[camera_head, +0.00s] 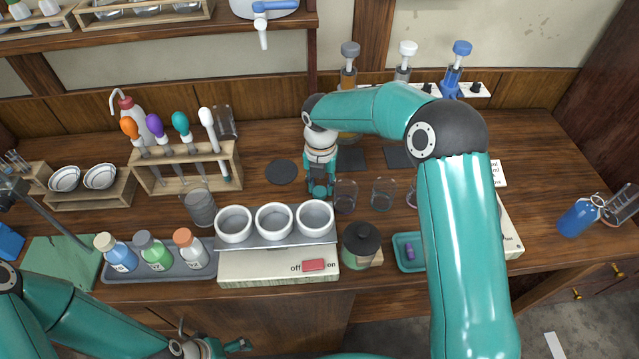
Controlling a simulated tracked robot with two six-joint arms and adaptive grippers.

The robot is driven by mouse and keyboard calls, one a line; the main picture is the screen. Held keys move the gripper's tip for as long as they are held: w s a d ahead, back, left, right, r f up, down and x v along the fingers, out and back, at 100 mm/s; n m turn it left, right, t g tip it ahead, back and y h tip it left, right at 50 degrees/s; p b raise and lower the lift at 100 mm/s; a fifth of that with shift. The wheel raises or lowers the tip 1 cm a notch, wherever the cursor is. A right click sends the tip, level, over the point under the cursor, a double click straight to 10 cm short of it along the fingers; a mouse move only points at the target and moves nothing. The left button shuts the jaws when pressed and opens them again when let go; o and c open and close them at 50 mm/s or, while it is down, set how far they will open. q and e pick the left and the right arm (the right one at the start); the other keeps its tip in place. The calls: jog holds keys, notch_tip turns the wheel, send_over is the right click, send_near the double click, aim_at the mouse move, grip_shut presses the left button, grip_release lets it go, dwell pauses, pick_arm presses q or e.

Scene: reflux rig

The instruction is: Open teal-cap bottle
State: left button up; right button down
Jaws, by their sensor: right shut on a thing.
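My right gripper (320,188) points down at the middle of the bench, behind the white bowls. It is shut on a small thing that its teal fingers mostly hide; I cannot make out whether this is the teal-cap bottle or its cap. No teal-cap bottle shows clearly elsewhere. Three bottles with beige (104,241), grey (143,239) and orange-brown (183,236) caps stand in a grey tray at the front left. My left gripper (210,348) is low at the bottom edge, in front of the bench, with its fingers apart and nothing seen between them.
Three white bowls (274,221) stand on a plate over a switch box (280,268) close to my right gripper. Glass beakers (383,194) and a dark-lidded jar (361,243) are just right. A wooden rack (186,171) with coloured-bulb droppers is at left.

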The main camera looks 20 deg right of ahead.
aim_at(320, 187)
jog(key=c, duration=0.8)
grip_release()
jog(key=shift+f, duration=0.1)
notch_tip(320, 187, up, 12)
jog(key=shift+r+b, duration=0.1)
jog(key=shift+b, duration=0.25)
